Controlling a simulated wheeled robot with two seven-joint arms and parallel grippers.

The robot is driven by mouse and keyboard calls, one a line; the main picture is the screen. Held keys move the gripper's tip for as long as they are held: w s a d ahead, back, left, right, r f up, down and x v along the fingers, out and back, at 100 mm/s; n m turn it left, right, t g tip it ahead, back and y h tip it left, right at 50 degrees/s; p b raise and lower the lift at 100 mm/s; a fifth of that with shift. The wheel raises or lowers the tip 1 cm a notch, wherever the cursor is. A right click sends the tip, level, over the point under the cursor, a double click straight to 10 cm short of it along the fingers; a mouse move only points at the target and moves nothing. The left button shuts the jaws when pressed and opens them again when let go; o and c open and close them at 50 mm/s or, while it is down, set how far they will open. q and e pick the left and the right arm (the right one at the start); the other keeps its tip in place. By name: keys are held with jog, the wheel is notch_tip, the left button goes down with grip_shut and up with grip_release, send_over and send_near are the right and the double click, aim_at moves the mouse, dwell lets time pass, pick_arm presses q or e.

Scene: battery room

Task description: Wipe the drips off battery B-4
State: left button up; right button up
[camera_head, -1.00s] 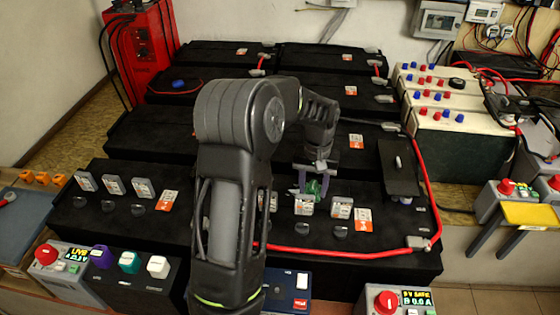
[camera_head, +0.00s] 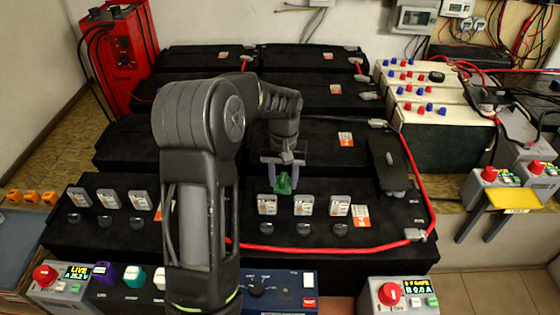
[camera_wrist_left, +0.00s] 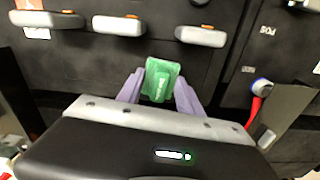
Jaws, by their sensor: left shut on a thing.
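My left gripper (camera_head: 284,181) is shut on a small green block-like thing (camera_head: 285,184), which also shows between the purple fingers in the left wrist view (camera_wrist_left: 160,80). Its lettering is too small to read. The gripper is over the front right black battery (camera_head: 310,235), just behind and between the first two of its grey flip caps (camera_head: 267,204). I cannot read which battery is B-4, and no drips can be made out. I cannot tell whether the green thing touches the battery. My right gripper is not in view.
A red cable (camera_head: 330,249) runs along the front and right side of the front battery. A dark plate (camera_head: 386,165) lies at its right. Control boxes with knobs (camera_head: 390,294) line the front edge. Cream boxes (camera_head: 430,115) stand at the right, a red charger (camera_head: 122,55) at back left.

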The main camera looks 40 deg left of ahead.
pick_arm(q)
jog(key=shift+d+r, duration=0.1)
jog(key=shift+r, duration=0.5)
jog(key=shift+r+p, duration=0.7)
jog(key=shift+p, duration=0.2)
jog(key=shift+r+p, duration=1.05)
jog(key=shift+r, duration=0.4)
